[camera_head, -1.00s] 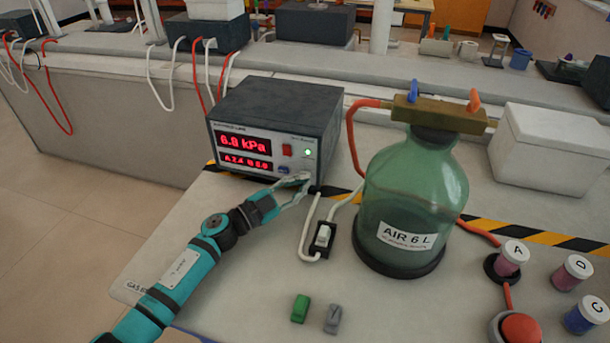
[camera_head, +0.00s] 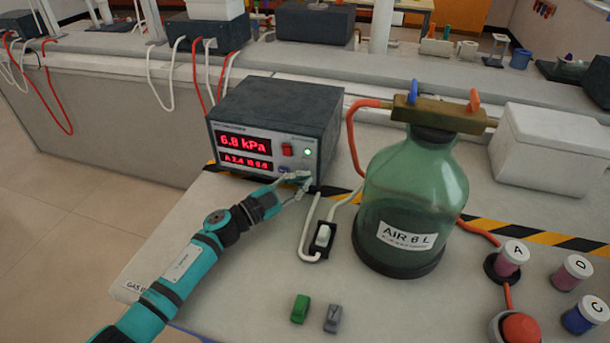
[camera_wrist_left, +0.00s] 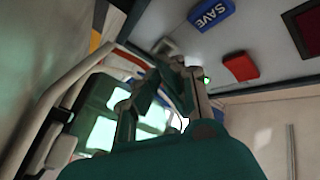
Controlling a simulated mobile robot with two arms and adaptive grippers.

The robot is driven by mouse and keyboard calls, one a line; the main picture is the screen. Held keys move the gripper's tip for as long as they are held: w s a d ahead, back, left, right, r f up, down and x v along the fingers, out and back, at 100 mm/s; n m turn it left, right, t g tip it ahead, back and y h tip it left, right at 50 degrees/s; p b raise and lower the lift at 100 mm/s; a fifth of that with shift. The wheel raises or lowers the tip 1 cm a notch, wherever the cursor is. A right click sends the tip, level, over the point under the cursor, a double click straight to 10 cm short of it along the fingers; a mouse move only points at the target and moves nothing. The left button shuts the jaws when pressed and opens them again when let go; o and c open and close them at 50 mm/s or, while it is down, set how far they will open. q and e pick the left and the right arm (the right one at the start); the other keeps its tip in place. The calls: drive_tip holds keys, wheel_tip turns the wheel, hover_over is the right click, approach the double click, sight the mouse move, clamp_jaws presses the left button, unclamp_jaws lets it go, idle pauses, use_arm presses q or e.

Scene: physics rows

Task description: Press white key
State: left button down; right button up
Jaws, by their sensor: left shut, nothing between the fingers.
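The grey meter box (camera_head: 276,110) stands on the bench with red digits reading 6.8 kPa. Its front carries a red key (camera_head: 287,149) and a blue key (camera_head: 284,169). In the left wrist view the blue SAVE key (camera_wrist_left: 211,13), the red key (camera_wrist_left: 241,66) and a pale whitish key (camera_wrist_left: 166,46) show on the panel. My left gripper (camera_head: 301,180) is shut and empty at the lower right of the panel. In the wrist view its fingertips (camera_wrist_left: 177,64) are close to the pale key; I cannot tell whether they touch. In the head view the gripper covers that key.
A green glass bottle (camera_head: 412,200) stands right of the meter. A white rocker switch (camera_head: 322,238) with a cable lies in front. Green (camera_head: 300,308) and grey (camera_head: 333,318) blocks lie nearer; lidded jars (camera_head: 509,258) stand right. A white box (camera_head: 550,150) is behind.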

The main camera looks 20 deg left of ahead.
use_arm(q)
drive_tip(key=shift+w, duration=0.45)
idle(0.8)
drive_tip(key=shift+s, duration=0.15)
drive_tip(key=shift+s+p, duration=0.35)
drive_tip(key=shift+s, duration=0.4)
drive_tip(key=shift+s+f, duration=0.1)
drive_tip(key=shift+s+p, duration=0.35)
drive_tip(key=shift+p, duration=0.05)
drive_tip(key=s+p, duration=0.1)
drive_tip(key=s, duration=0.2)
drive_tip(key=shift+s+a, duration=0.1)
drive_tip(key=shift+s, duration=0.1)
drive_tip(key=shift+s+p, duration=0.35)
drive_tip(key=shift+s, duration=0.05)
